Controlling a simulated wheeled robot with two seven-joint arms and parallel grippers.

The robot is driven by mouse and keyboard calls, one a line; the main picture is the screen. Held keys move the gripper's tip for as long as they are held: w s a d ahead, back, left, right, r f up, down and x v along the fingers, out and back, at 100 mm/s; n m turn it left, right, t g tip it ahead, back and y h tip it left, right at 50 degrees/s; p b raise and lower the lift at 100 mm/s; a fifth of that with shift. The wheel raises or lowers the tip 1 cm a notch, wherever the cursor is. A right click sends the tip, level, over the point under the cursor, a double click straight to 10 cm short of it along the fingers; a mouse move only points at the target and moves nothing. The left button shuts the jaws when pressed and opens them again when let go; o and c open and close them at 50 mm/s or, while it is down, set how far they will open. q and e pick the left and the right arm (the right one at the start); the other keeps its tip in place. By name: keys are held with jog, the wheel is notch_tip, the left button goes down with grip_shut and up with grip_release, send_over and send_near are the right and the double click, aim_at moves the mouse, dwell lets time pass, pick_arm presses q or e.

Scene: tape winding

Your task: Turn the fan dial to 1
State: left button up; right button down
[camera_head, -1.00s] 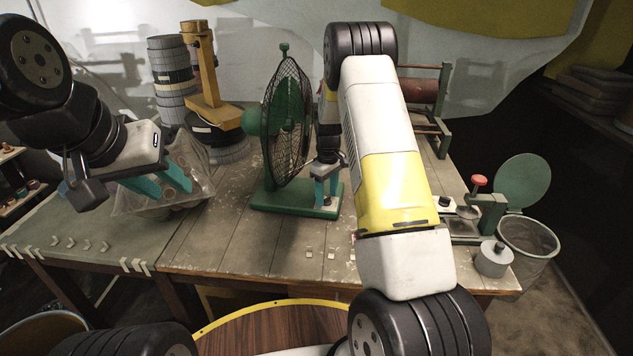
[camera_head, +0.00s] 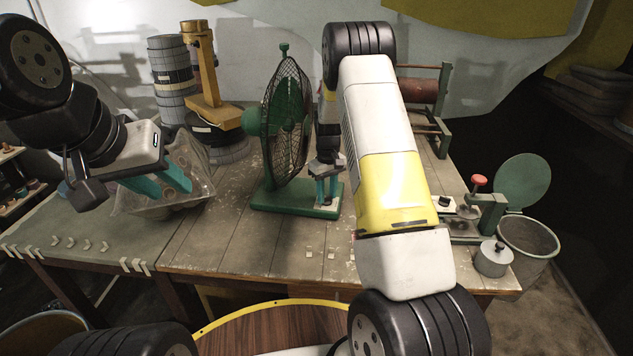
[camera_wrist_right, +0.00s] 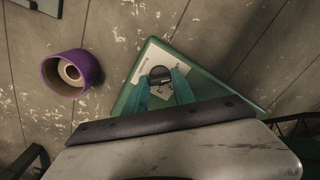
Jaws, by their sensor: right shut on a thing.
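The green fan (camera_head: 287,130) stands on the table with its cage turned toward the right. Its green base (camera_head: 280,202) lies flat on the table. The dial (camera_wrist_right: 160,76) is a small dark knob on a white label plate (camera_wrist_right: 148,66) on the base, seen in the right wrist view. My right gripper (camera_head: 327,200) points down at the base, its teal fingers shut on the dial; it also shows in the right wrist view (camera_wrist_right: 161,88). The dial's markings are too small to read. My left gripper (camera_head: 160,186) is apart from the fan, its teal fingers spread.
A clear bag-like container (camera_head: 195,165) is by my left gripper. A yellow stand (camera_head: 205,75) and stacked grey rolls (camera_head: 170,80) stand behind. A purple roll (camera_wrist_right: 72,73) lies near the base. A red-knobbed device (camera_head: 479,190) and a bin (camera_head: 528,245) are at right.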

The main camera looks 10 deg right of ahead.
jog(key=shift+m, duration=2.2)
jog(key=shift+r, duration=0.1)
jog(key=c, duration=1)
grip_release()
jog(key=shift+c, duration=0.2)
jog(key=shift+r, duration=4)
